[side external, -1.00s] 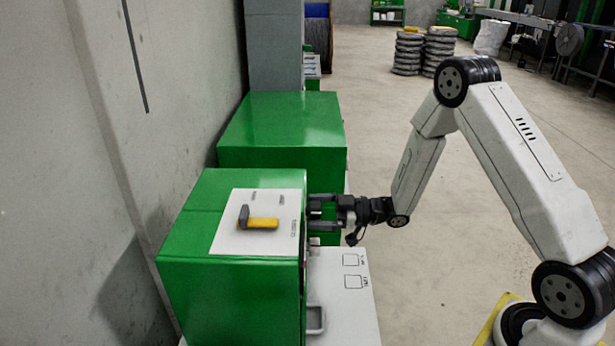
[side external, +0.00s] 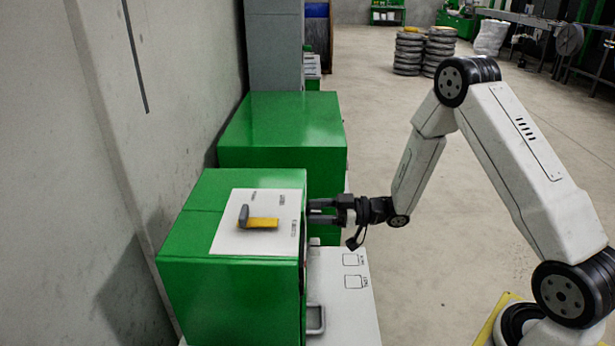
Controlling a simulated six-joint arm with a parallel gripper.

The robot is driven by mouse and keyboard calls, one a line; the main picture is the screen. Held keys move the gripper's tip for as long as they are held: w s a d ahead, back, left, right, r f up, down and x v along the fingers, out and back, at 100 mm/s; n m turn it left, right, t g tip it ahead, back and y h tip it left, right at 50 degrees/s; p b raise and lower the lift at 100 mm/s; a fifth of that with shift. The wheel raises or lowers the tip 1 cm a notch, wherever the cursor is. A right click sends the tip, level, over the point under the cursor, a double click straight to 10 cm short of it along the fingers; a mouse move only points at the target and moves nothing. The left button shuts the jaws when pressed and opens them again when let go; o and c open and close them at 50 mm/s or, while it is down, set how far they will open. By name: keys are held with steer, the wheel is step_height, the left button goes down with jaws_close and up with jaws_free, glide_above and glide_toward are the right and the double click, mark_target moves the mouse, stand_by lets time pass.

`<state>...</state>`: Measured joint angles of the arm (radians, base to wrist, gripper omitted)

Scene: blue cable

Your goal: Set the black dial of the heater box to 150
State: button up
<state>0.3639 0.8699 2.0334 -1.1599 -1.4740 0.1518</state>
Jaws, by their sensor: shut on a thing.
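The heater box appears to be the nearer green box (side external: 230,285), with its front face turned to the right and seen almost edge-on. My gripper (side external: 312,211) points left at the upper part of that face, its fingertips against or very close to it. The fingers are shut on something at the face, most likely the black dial. The dial itself and its scale are hidden from this side, so its setting cannot be read.
A white panel (side external: 230,236) with a yellow-and-grey handle (side external: 259,222) lies on the box top. A second green box (side external: 283,125) stands behind. A white surface (side external: 344,315) with printed squares and a grey handle (side external: 316,320) sits below my gripper. A concrete wall (side external: 70,200) rises left.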

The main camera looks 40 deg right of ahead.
steer(key=m, duration=1.1)
steer(key=shift+m, duration=0.3)
steer(key=m, duration=1)
steer(key=shift+f+m, duration=0.1)
steer(key=shift+m, duration=0.2)
steer(key=shift+d, duration=0.1)
steer(key=o, duration=1.3)
steer(key=shift+s+d, duration=0.1)
